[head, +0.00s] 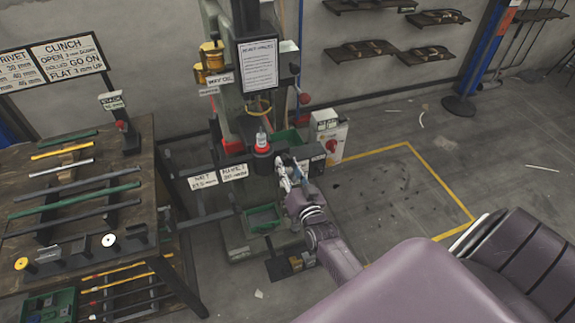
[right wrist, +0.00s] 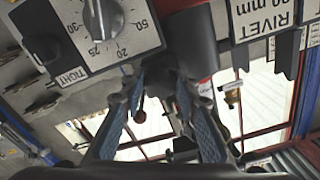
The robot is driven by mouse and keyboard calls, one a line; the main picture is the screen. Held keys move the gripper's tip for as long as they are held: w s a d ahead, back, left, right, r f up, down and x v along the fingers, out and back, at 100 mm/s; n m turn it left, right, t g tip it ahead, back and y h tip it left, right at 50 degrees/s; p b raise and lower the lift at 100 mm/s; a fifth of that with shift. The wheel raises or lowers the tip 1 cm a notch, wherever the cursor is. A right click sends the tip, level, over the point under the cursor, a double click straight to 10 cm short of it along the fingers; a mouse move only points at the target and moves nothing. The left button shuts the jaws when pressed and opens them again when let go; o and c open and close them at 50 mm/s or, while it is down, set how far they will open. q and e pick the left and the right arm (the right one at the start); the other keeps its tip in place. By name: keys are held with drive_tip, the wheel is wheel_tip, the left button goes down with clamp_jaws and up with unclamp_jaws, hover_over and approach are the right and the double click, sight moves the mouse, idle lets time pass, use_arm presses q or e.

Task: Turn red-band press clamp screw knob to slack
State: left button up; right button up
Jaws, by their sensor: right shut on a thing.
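The press with the red band (head: 262,149) stands at the middle of the head view, with the band around a dark post. My right gripper (head: 286,170) is just right of that post, low at the press front. In the right wrist view, my right gripper (right wrist: 158,82) has its blue-padded fingers closed about a small dark part (right wrist: 159,68), seemingly the clamp screw knob, which they mostly hide. A TIGHT label (right wrist: 71,76) and a numbered dial (right wrist: 105,25) are up and left of the fingertips. My left gripper is not in view.
A wooden bench (head: 140,190) with coloured bars stands on the left. A green tray (head: 262,217) sits low at the press front. A white box with a red knob (head: 332,146) is right of the press. The yellow-lined floor (head: 390,195) is clear.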

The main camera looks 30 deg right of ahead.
idle(0.3)
drive_tip(key=o, duration=1.2)
drive_tip(key=shift+c, duration=0.2)
drive_tip(key=v, duration=1.2)
